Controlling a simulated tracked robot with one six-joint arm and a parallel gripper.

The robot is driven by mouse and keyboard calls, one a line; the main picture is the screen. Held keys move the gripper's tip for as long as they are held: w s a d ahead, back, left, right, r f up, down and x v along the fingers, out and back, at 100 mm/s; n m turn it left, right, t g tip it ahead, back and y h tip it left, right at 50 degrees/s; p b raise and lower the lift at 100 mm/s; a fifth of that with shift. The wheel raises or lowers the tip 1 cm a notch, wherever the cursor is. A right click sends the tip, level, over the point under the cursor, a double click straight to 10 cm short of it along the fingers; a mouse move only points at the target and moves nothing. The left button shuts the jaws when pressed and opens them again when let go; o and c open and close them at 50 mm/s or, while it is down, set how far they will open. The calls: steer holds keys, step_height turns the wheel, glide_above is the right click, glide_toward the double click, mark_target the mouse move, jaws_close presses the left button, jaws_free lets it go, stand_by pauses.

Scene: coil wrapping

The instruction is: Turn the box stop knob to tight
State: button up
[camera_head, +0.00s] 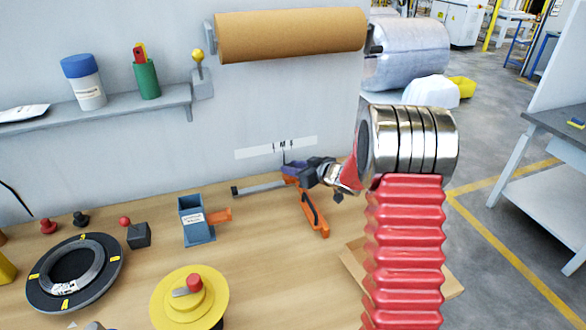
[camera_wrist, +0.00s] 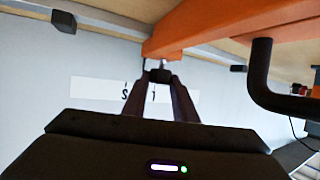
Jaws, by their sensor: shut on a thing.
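My gripper (camera_head: 300,172) reaches in from the right at the bar's far end. In the wrist view the fingers of my gripper (camera_wrist: 160,84) close on a small dark knob end just below the orange bar (camera_wrist: 230,28). The knob's setting cannot be read.
A marked white strip (camera_head: 276,147) is on the wall behind. A blue-grey holder (camera_head: 195,220) stands left of the bar, and a yellow disc with a red knob (camera_head: 190,300) is in front. My red ribbed arm cover hides the table's right side. A black hooked handle (camera_wrist: 262,85) is close on the right.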

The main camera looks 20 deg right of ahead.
steer(key=shift+a+r+m+h, duration=0.1)
steer(key=shift+a+m+h, duration=0.05)
steer(key=shift+m+h, duration=0.15)
steer(key=shift+m+t+h, duration=0.3)
steer(key=shift+m+h, duration=0.1)
steer(key=shift+a+r+m+h, duration=0.1)
steer(key=shift+m+h, duration=0.4)
steer(key=shift+h, duration=0.1)
steer(key=shift+m+h, duration=0.3)
steer(key=shift+h, duration=0.1)
steer(key=o, duration=1.1)
steer(key=shift+f, duration=0.2)
steer(key=shift+s, duration=0.15)
steer(key=shift+v, duration=6.75)
steer(key=shift+f, duration=0.1)
